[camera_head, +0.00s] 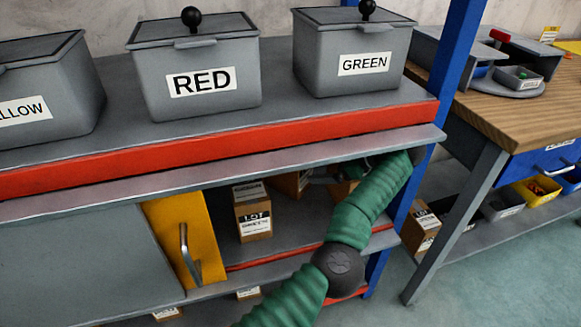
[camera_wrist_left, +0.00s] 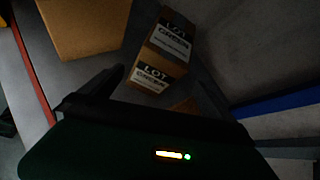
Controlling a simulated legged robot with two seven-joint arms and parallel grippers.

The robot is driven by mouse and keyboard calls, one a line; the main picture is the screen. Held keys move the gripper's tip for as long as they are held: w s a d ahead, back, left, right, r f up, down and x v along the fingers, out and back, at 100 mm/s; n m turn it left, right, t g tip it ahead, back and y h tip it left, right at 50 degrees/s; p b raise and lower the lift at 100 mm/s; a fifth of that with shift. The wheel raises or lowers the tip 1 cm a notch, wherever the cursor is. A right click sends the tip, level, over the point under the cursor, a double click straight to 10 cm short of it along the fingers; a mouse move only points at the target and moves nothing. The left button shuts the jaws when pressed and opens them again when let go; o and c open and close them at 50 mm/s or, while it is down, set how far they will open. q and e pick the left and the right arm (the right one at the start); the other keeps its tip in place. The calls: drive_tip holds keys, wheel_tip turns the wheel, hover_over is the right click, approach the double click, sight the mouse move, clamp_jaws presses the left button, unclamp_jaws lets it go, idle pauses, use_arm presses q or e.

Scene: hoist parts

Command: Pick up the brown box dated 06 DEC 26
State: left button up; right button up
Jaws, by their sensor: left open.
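Several brown boxes stand on the shelf under the bench top. One brown box (camera_head: 253,222) with a LOT label faces me in the head view; no date is readable. More brown boxes behind it are partly hidden by the bench edge and my green left arm. In the left wrist view, my left gripper (camera_wrist_left: 158,92) is open, its dark fingers spread. A brown box with LOT labels (camera_wrist_left: 151,76) lies just beyond and between the fingertips. I cannot tell whether they touch it. A plain brown box face (camera_wrist_left: 82,28) is to its left. My right gripper is not in view.
Grey bins labelled RED (camera_head: 198,80), GREEN (camera_head: 352,55) and YELLOW stand on the bench. A yellow door with a handle (camera_head: 188,250) stands left of the boxes. A blue post (camera_head: 447,75) borders the shelf on the right. Another box (camera_head: 421,230) stands beyond it.

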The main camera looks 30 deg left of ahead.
use_arm(q)
drive_tip(key=a, duration=0.2)
drive_tip(key=a+b, duration=0.1)
drive_tip(key=a, duration=0.1)
drive_tip(key=a+b, duration=0.1)
drive_tip(key=a, duration=0.1)
drive_tip(key=shift+w+a+f, duration=0.1)
drive_tip(key=shift+a+f, duration=0.1)
drive_tip(key=shift+f, duration=0.2)
drive_tip(key=a, duration=0.3)
drive_tip(key=shift+w+a+r+p, duration=0.1)
drive_tip(key=shift+a+r+p, duration=0.2)
drive_tip(key=shift+a+f+b, duration=0.4)
drive_tip(key=shift+f, duration=0.05)
drive_tip(key=shift+a+f, duration=0.1)
drive_tip(key=shift+a, duration=0.2)
drive_tip(key=shift+d, duration=0.1)
drive_tip(key=c, duration=1.8)
drive_tip(key=shift+w, duration=0.1)
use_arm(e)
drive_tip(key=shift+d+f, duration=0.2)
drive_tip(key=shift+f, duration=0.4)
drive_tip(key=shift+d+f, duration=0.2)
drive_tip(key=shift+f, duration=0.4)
